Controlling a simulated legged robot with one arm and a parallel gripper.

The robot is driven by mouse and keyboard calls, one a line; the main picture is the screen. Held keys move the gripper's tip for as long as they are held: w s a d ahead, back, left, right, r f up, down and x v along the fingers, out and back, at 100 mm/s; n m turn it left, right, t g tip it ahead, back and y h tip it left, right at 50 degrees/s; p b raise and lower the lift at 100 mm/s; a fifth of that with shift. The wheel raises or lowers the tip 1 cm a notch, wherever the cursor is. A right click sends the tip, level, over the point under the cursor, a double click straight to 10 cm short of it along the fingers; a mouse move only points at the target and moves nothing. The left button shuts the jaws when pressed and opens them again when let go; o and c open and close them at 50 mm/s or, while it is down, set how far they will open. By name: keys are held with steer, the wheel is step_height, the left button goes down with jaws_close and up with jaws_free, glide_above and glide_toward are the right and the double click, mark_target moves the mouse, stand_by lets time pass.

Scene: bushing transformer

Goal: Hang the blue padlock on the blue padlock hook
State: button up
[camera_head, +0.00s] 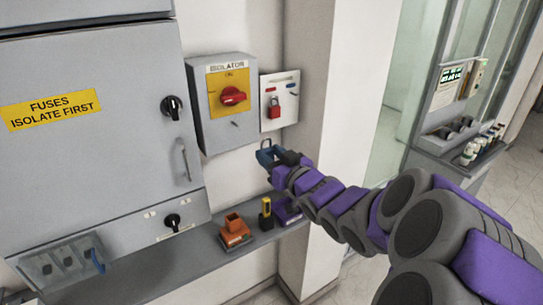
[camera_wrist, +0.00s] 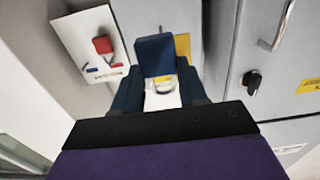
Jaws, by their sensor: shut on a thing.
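My gripper (camera_head: 279,157) is shut on the blue padlock (camera_head: 266,153), in front of the wall below the isolator box. In the wrist view the blue padlock (camera_wrist: 154,55) sits between the gripper's fingers (camera_wrist: 160,98), with its pale shackle loop showing near them. The white hook panel (camera_head: 270,88) is on the wall above the gripper, apart from the padlock. A blue mark and a small dark hook (camera_head: 294,93) are on its right side. A red padlock (camera_head: 274,107) hangs on its left side. The panel also shows at left in the wrist view (camera_wrist: 72,38).
The isolator box (camera_head: 213,128) with a red rotary switch (camera_head: 233,97) is left of the panel. A grey cabinet (camera_head: 90,150) fills the left. A shelf (camera_head: 190,256) below holds an orange item (camera_head: 234,230) and a yellow-black tool (camera_head: 266,212). A wall corner stands right of the panel.

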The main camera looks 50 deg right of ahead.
stand_by(0.3)
steer(key=shift+b+v, duration=1.2)
steer(key=shift+v, duration=0.1)
steer(key=shift+b+v, duration=1.45)
steer(key=shift+v, duration=0.8)
